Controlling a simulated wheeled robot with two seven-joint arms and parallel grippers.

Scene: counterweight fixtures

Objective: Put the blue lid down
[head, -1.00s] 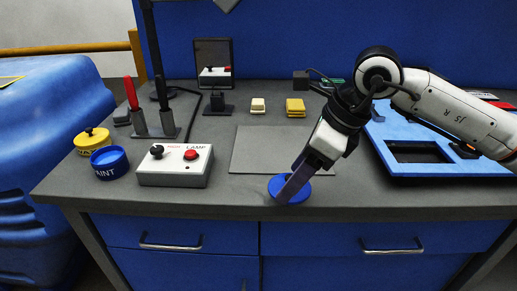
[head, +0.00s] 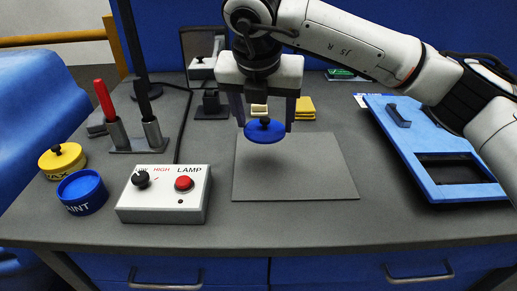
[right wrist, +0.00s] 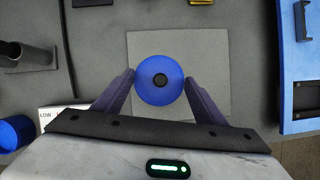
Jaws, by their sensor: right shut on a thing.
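The blue lid (head: 264,132), a round disc with a dark knob, is between the fingers of my right gripper (head: 265,122). The gripper points down and is shut on the lid, holding it roughly level above the grey mat (head: 300,185), with a shadow on the mat below. In the right wrist view the lid (right wrist: 150,93) sits between the two fingertips (right wrist: 160,82), its black knob facing the camera, over the mat (right wrist: 215,60). The open blue paint pot (head: 82,205) stands at the left of the table. My left gripper is not in view.
A lamp control box (head: 163,205) with a knob and red button stands left of the mat. A yellow-lidded wax pot (head: 62,160) is beside the paint pot. A blue panel (head: 420,150) with an opening lies at right. Yellow blocks (head: 305,108) are behind the mat. The mat is clear.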

